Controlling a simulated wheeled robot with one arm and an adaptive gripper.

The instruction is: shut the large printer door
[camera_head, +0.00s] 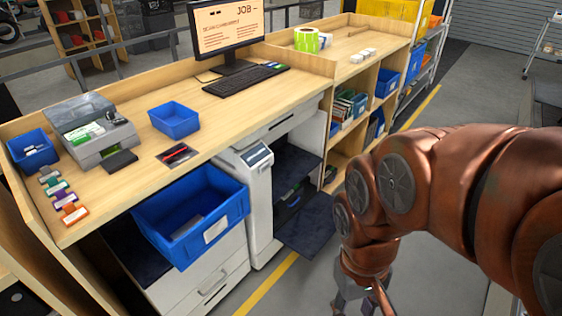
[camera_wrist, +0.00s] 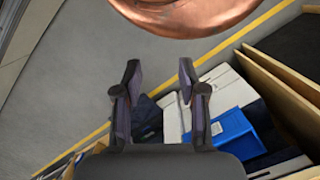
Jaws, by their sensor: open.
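The large white printer (camera_head: 258,205) stands under the desk, with a small screen on its top front corner. Its door (camera_head: 312,228) is open, folded down and outward, with its dark inner face up; the printer's inside looks dark above it. My gripper (camera_head: 366,300) is at the bottom of the head view, right of the door and apart from it, partly cut off. In the wrist view my gripper (camera_wrist: 159,66) is open with nothing between its fingers. The white printer (camera_wrist: 222,92) and a dark panel, probably the door (camera_wrist: 149,118), show beyond the fingers.
A blue bin (camera_head: 195,212) juts out left of the printer and also shows in the wrist view (camera_wrist: 238,136). The desk (camera_head: 225,118) carries a monitor (camera_head: 225,30), keyboard and small printer (camera_head: 92,130). Shelves (camera_head: 340,140) stand right. Grey floor with a yellow line is clear in front.

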